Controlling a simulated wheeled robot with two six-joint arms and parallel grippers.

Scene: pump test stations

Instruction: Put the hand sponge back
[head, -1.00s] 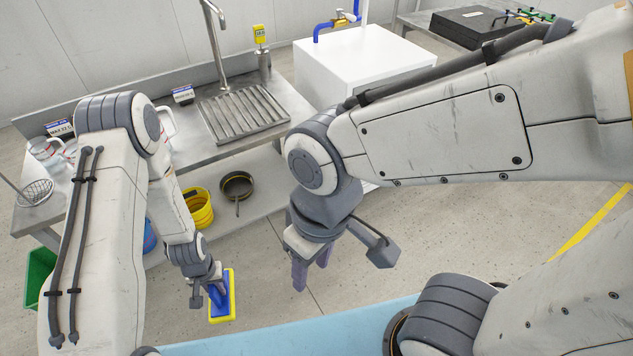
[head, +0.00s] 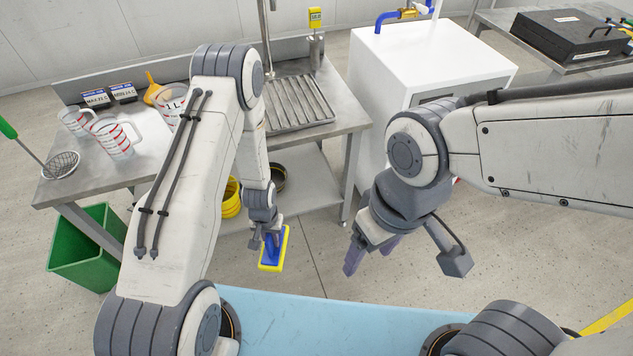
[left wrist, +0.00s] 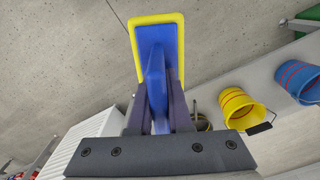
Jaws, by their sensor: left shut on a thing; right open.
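The hand sponge (head: 275,250) is a blue block with a handle and a yellow rim. My left gripper (head: 268,238) is shut on its blue handle and holds it in the air in front of the steel bench. In the left wrist view the sponge (left wrist: 157,45) sits between the two fingers of my left gripper (left wrist: 158,108), its flat plate turned away from the wrist. My right gripper (head: 366,253) is open and empty, to the right of the sponge, over the floor.
The steel bench (head: 150,148) carries measuring jugs (head: 113,138), a yellow funnel (head: 152,92) and a ribbed drainer (head: 295,104). Yellow (left wrist: 240,105) and blue (left wrist: 298,82) buckets are on its lower shelf. A green bin (head: 85,245) stands left, a white cabinet (head: 425,60) right.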

